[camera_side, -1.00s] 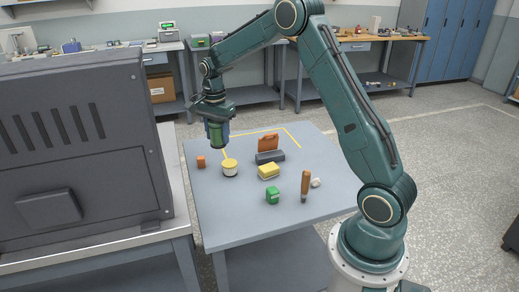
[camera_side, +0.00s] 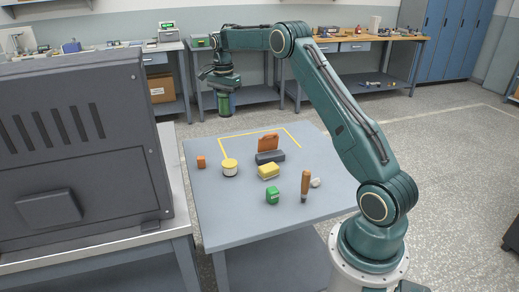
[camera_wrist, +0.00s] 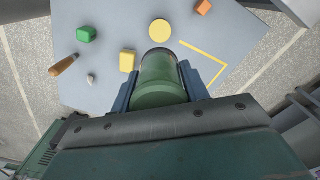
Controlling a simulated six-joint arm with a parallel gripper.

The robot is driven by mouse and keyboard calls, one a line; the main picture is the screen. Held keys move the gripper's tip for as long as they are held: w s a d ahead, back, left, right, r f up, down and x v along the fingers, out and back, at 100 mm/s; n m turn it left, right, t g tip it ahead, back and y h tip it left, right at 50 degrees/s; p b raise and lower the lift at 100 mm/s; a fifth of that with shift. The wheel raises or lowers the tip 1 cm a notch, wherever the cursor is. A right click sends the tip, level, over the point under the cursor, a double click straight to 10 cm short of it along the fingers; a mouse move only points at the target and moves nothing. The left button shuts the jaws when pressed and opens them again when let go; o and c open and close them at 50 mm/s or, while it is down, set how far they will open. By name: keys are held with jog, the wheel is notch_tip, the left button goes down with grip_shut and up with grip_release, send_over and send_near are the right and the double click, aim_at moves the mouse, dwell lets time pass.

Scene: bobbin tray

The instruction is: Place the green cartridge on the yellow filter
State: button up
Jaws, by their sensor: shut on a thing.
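The green cartridge (camera_side: 224,104) is a green cylinder held upright in my gripper (camera_side: 222,90), high above the table's far left side in the side view. In the wrist view the cartridge (camera_wrist: 161,82) sits between the two blue fingers of my gripper (camera_wrist: 160,88), which are shut on it. The yellow filter looks to be the round, short piece with a yellow top and pale side (camera_side: 230,168), standing upright on the table. Its yellow top (camera_wrist: 160,30) shows in the wrist view just beyond the cartridge's far end, apart from it.
The grey table (camera_side: 235,215) also holds a yellow block (camera_side: 269,172), a green block (camera_side: 273,195), an orange block (camera_side: 201,162), a brown-orange handle (camera_side: 305,186), a small white piece (camera_side: 316,183) and a dark block (camera_side: 270,157). A large grey machine (camera_side: 80,150) stands at left.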

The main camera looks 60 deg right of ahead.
send_near(230, 163)
notch_tip(230, 163, down, 5)
jog(key=shift+w+f, duration=0.1)
jog(key=shift+w, duration=0.05)
dwell(1.0)
jog(key=shift+f, duration=0.1)
jog(key=o, duration=1.1)
notch_tip(230, 163, up, 12)
jog(key=shift+r, duration=0.15)
dwell(0.7)
